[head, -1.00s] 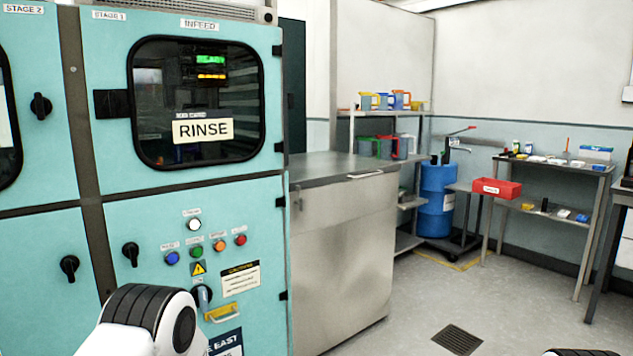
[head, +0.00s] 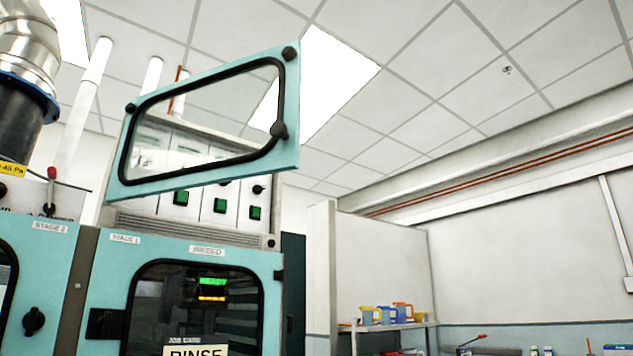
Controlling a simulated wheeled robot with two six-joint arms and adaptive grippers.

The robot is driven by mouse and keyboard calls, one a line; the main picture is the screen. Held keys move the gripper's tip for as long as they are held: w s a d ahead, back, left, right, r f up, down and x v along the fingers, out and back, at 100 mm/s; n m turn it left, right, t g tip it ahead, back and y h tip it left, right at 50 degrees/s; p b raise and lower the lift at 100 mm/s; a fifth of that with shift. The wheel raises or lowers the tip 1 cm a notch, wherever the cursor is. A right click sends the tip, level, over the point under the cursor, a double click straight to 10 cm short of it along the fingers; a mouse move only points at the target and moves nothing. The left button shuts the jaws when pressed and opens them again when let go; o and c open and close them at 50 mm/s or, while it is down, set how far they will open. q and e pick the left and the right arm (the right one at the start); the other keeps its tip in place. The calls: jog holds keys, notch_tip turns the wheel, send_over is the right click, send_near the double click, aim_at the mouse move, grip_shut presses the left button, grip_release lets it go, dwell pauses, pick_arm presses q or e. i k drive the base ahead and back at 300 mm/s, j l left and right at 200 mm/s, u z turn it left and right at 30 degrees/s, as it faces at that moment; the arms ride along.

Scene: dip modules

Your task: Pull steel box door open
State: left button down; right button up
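No steel box shows clearly in the head view now. The teal machine cabinet (head: 190,258) fills the lower left, with a dark window (head: 230,308) and a white RINSE sign cut off at the bottom edge. A teal-framed glass hatch (head: 205,118) stands raised and tilted above the machine, with dark knobs at its corners. A dark latch (head: 103,323) sits left of the window. Neither of my grippers is in view.
Control boxes with green buttons (head: 220,205) stand behind the hatch. A metal duct (head: 28,35) is at upper left. A white partition (head: 380,265) and a shelf with coloured jugs (head: 390,315) are at lower right. The floor is out of view.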

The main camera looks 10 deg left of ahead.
aim_at(281, 153)
jog(key=i, duration=0.95)
jog(key=i+l, duration=0.1)
jog(key=l, duration=0.7)
jog(key=l+z, duration=0.15)
jog(key=l, duration=0.7)
jog(key=i, duration=0.05)
